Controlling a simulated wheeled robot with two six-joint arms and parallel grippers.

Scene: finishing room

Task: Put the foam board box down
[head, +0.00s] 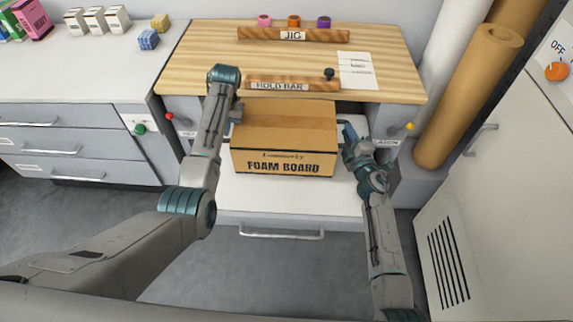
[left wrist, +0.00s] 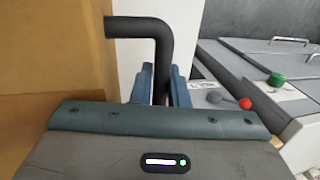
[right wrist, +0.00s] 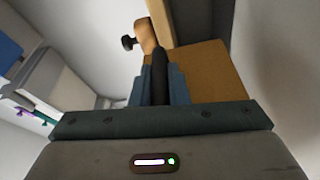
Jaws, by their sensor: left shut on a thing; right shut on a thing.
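The foam board box (head: 284,150) is a brown carton with black lettering, level between my two arms in the head view. It is over a white pulled-out drawer surface (head: 285,200) at the bench front; I cannot tell whether it touches it. My left gripper (left wrist: 160,78) is shut on a black bent handle (left wrist: 150,27) on the box's left side. My right gripper (head: 347,135) is shut on a black handle (right wrist: 160,72) at the box's right side. In the head view my left arm hides the left handle and fingertips.
The wooden bench top (head: 210,50) behind carries a hold bar (head: 300,84), a jig bar (head: 292,34) and a paper sheet (head: 356,70). A red knob (head: 170,117) and a yellow knob (head: 409,126) flank the opening. Brown rolls (head: 470,95) stand at right.

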